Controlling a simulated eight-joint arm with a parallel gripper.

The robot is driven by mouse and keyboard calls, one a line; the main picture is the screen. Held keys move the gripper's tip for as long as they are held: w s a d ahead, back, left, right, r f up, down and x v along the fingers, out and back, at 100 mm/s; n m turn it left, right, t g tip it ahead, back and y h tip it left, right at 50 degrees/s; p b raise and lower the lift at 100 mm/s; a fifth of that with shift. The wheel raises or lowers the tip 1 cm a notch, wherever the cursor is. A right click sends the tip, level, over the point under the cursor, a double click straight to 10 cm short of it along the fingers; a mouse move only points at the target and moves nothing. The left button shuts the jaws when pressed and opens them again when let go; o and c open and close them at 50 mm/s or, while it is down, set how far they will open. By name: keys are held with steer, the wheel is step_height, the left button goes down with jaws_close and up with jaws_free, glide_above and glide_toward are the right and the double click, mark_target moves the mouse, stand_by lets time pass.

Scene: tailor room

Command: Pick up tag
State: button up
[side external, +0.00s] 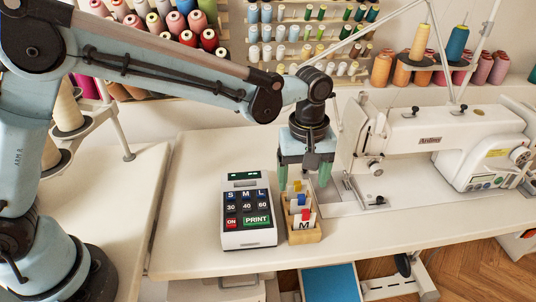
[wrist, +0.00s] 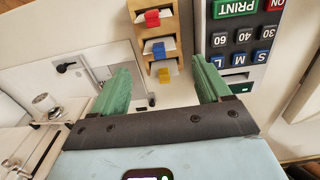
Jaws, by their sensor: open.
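A small wooden holder (side external: 304,237) stands on the white table and also shows in the wrist view (wrist: 146,66). It holds white tags in a row: one with a red top (side external: 305,217) and a letter M on its front, one with a blue top (side external: 302,200) and one with a yellow top (side external: 297,185). In the wrist view the red top (wrist: 152,18), blue top (wrist: 159,49) and yellow top (wrist: 165,73) line up. My gripper (side external: 304,182) points down over the holder's back end, its green fingers apart and empty. The yellow tag shows between the fingers (wrist: 162,78) in the wrist view.
A label printer (side external: 249,212) with keys and a PRINT button stands close left of the holder. A white sewing machine (side external: 440,140) is to the right. Thread spools (side external: 190,25) fill the wall rack behind. The table front left of the printer is clear.

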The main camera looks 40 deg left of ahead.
mark_target(302, 196)
steer(key=shift+s+d+f, duration=0.15)
steer(key=shift+f, duration=1.15)
steer(key=shift+s+d+f, duration=0.1)
steer(key=shift+s+f, duration=0.05)
steer(key=shift+f, duration=1.15)
steer(key=c, duration=1.1)
